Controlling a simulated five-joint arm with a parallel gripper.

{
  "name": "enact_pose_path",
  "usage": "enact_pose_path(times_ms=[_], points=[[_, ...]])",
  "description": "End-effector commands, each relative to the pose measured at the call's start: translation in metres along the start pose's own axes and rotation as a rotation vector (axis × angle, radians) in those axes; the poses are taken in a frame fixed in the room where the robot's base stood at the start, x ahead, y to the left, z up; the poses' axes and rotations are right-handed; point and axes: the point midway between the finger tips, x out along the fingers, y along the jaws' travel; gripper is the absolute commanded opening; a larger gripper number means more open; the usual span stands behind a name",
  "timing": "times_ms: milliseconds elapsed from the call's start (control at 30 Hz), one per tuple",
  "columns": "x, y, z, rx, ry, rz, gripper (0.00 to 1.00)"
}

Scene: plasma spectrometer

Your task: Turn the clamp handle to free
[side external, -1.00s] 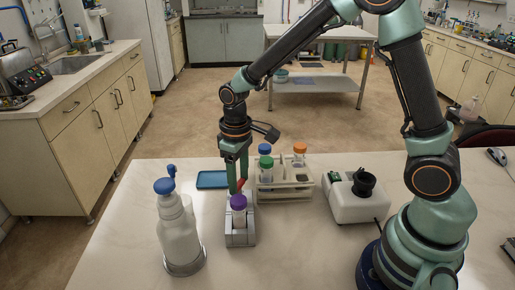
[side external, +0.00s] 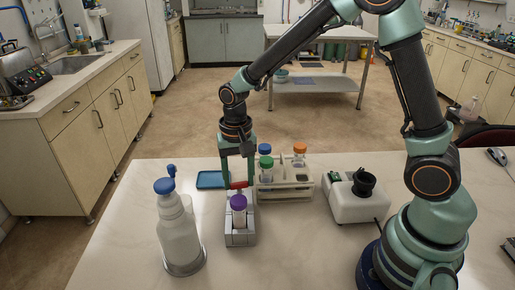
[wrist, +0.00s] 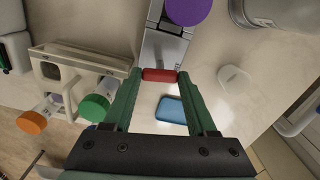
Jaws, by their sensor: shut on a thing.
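The red clamp handle (side external: 240,185) sits at the back of the grey clamp block (side external: 240,239), behind a purple-capped tube (side external: 238,203) that stands upright in the block. In the wrist view the handle (wrist: 160,75) lies crosswise between my fingertips, at the end of the clamp's grey body (wrist: 164,47). My gripper (side external: 238,186) points down with one green finger at each end of the handle, shut on it. The purple cap (wrist: 188,8) is cut off by the top edge of the wrist view.
A tube rack (side external: 285,190) with blue, green and orange caps stands close right of my gripper. A blue tray (side external: 211,180) lies behind left. A white bottle (side external: 178,232) stands front left, and a white device with a black cup (side external: 352,203) stands right.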

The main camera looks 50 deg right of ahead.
Motion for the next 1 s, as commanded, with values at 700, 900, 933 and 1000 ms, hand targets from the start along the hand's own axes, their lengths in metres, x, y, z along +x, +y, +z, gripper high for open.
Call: enact_pose_path(times_ms=[700, 900, 933, 1000], points=[[-0.0013, -0.0005, -0.0013, 0.201, 0.003, -0.003, 0.02], [-0.0014, -0.0004, -0.0014, 0.201, 0.003, -0.003, 0.02], [-0.0014, -0.0004, -0.0014, 0.201, 0.003, -0.003, 0.02], [-0.0014, -0.0004, -0.0014, 0.201, 0.003, -0.003, 0.8]])
